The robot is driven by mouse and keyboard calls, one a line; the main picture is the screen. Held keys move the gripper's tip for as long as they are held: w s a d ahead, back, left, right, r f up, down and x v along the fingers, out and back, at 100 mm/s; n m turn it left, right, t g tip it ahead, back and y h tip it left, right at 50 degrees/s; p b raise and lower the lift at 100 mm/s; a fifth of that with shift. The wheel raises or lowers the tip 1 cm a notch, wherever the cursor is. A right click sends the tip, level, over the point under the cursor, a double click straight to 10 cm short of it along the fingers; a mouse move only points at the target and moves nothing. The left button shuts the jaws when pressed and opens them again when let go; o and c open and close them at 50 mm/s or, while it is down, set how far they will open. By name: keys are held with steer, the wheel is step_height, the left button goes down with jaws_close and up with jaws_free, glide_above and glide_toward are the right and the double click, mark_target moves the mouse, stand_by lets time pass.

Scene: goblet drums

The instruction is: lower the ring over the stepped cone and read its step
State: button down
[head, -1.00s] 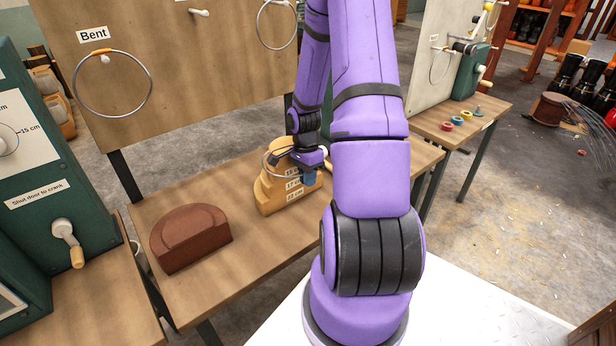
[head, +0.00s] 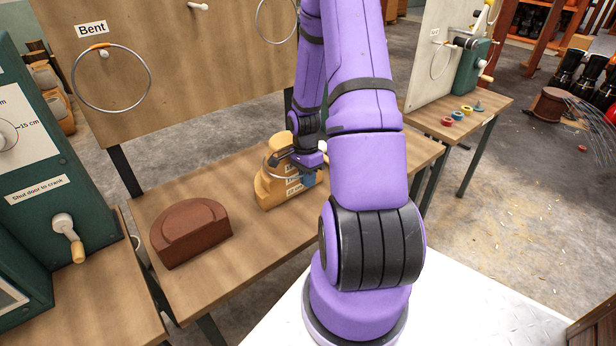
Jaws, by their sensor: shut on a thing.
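The stepped cone (head: 268,190) is a tan wooden block with rounded tiers and white step labels, standing on the bench behind my arm. My gripper (head: 287,160) is at its upper part, shut on a thin metal ring (head: 266,168). The ring's visible left side passes across the cone's upper tiers. The rest of the ring is hidden by my gripper and the cone, so I cannot tell whether it rests on a step. The labels are partly covered by my gripper and too small to read surely.
A dark red-brown stepped block (head: 190,234) sits on the bench (head: 240,262) to the left. A board (head: 170,60) behind carries a hanging ring (head: 112,110) under a "Bent" label. A green cabinet (head: 40,160) with a crank stands at the left. The bench front is clear.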

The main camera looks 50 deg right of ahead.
steer(key=shift+f, duration=0.3)
steer(key=shift+f, duration=0.15)
steer(key=shift+f, duration=0.7)
steer(key=c, duration=1.3)
jaws_free()
steer(key=shift+o, duration=0.3)
steer(key=o, duration=0.5)
steer(key=shift+r, duration=0.1)
